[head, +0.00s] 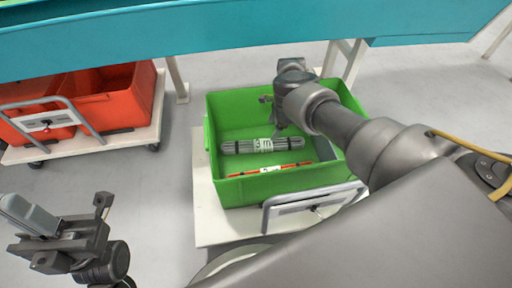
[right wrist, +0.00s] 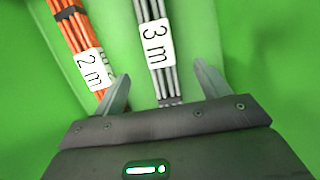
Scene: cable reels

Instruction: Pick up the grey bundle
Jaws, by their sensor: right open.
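The grey bundle (head: 238,147), with dark bands and a white "3 m" label, lies in the green crate (head: 235,192). In the right wrist view the grey bundle (right wrist: 143,10) runs up between the fingertips of my right gripper (right wrist: 163,88), which is open. There is a gap on each side of it. In the head view my right gripper (head: 272,116) reaches down into the crate over the bundle's far side. My left gripper (head: 40,222) is at the lower left, away from the crate; its jaw opening is unclear.
An orange bundle (head: 290,168) labelled "2 m" lies in the crate nearer the front wall. In the wrist view the orange bundle (right wrist: 72,30) is just left of the left finger. Red crates (head: 115,95) stand on another cart. A teal bench edge (head: 200,35) crosses the back.

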